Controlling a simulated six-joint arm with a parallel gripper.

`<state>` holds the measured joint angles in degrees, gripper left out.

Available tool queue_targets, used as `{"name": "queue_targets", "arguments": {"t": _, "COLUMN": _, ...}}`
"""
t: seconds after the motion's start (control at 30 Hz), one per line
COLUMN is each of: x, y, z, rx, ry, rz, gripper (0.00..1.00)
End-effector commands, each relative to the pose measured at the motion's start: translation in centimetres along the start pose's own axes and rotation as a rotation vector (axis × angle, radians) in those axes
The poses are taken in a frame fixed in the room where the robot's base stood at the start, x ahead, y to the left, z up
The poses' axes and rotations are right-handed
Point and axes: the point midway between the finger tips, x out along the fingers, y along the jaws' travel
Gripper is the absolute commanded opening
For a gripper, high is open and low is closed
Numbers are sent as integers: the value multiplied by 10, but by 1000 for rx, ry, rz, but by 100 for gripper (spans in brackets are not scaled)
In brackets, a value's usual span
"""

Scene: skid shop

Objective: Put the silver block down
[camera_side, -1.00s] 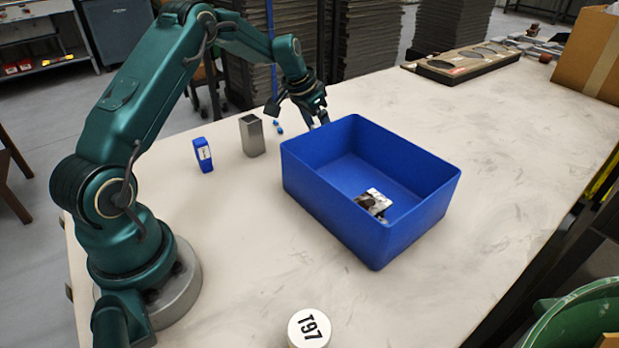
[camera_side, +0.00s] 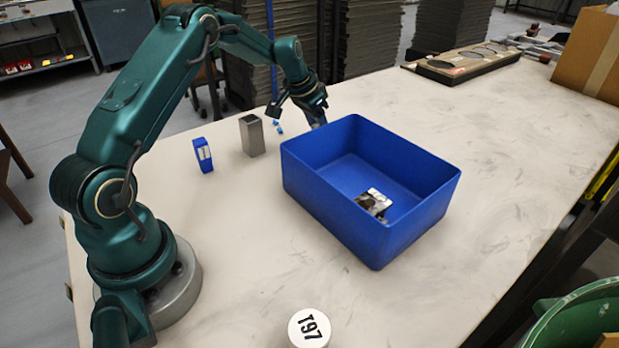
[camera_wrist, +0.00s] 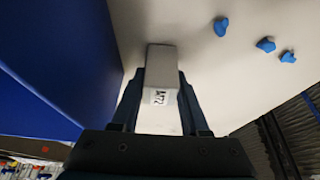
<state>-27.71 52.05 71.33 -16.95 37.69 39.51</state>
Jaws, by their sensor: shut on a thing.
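The silver block (camera_wrist: 160,72) is a grey box with a dark-lettered white label, between the two fingers of my gripper (camera_wrist: 160,98) in the wrist view. My gripper is shut on it. In the side view my gripper (camera_side: 317,119) is low over the table, just behind the far left corner of the blue bin. Only a small part of the block shows there, and I cannot tell whether it touches the table.
The blue bin (camera_side: 335,213) holds a small dark and white item (camera_side: 374,203). A hollow grey square tube (camera_side: 252,136), a blue box (camera_side: 203,155) and small blue pieces (camera_wrist: 221,27) are nearby. A white labelled disc (camera_side: 309,328) is in front.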

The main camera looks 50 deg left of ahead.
Motion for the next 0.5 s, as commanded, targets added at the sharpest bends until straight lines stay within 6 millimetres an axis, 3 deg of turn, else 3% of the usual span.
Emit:
{"name": "queue_targets", "arguments": {"t": 0.33, "x": -40, "y": -2, "z": -17, "rx": 1, "ry": 6, "rz": -3, "gripper": 0}}
{"name": "queue_targets", "arguments": {"t": 0.5, "x": -67, "y": -25, "z": 2, "rx": -6, "ry": 4, "rz": -4, "gripper": 0}}
